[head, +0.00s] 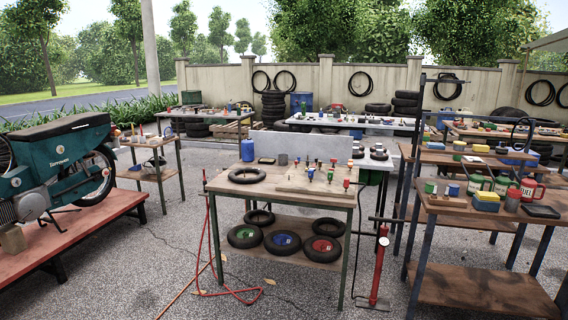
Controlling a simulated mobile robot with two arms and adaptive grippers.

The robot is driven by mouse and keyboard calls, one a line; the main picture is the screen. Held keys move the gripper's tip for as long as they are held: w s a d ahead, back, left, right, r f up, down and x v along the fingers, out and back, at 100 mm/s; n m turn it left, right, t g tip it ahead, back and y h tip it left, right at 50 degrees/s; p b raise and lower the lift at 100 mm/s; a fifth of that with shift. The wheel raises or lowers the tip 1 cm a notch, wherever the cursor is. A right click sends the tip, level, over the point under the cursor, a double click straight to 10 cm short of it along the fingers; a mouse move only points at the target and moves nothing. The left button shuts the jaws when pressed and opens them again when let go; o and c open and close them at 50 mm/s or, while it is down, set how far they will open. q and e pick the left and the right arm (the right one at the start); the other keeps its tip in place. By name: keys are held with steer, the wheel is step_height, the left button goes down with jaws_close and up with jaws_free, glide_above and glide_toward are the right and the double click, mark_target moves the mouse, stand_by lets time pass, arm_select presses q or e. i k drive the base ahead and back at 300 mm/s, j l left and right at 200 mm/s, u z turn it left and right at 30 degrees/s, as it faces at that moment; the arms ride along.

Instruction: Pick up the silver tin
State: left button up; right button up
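A small grey metallic cylinder (283,159), which looks like the silver tin, stands upright at the back of the middle table (300,200). It is just right of a flat dark box (266,161), and a blue canister (248,150) stands further left. A black tyre (247,176) lies in front of it on the same tabletop. Several other tins stand on the right bench, too small to tell their material for certain. Neither of my grippers is in view.
Small bottles with coloured caps (331,174) stand right of the tin. Tyres lie on the table's lower shelf. A red floor pump (379,265) stands right of the table, a red hose stand (210,240) left. The right bench (470,208) is crowded. Gravel in front is open.

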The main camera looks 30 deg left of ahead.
mark_target(283, 160)
steer(key=i+j+u, duration=0.25)
steer(key=j+u, duration=0.15)
steer(key=j, duration=0.25)
steer(key=i+j+u, duration=0.35)
steer(key=j, duration=0.2)
steer(key=i+j+u, duration=0.75)
steer(key=j, duration=0.15)
steer(key=i+j+u, duration=0.25)
steer(key=i, duration=0.85)
steer(key=i+u, duration=0.3)
steer(key=i, duration=0.8)
steer(key=i+z, duration=0.25)
steer(key=i, duration=0.3)
steer(key=i+j+z, duration=0.25)
steer(key=i, duration=0.3)
steer(key=i+j+z, duration=0.25)
steer(key=i, duration=0.3)
steer(key=i+z, duration=0.25)
steer(key=z, duration=0.2)
steer(key=i+z, duration=0.3)
steer(key=z, duration=0.2)
steer(key=i+j+z, duration=0.15)
steer(key=z, duration=0.3)
steer(key=i+j+z, duration=0.25)
steer(key=z, duration=0.2)
steer(key=i+j+z, duration=0.25)
steer(key=z, duration=0.25)
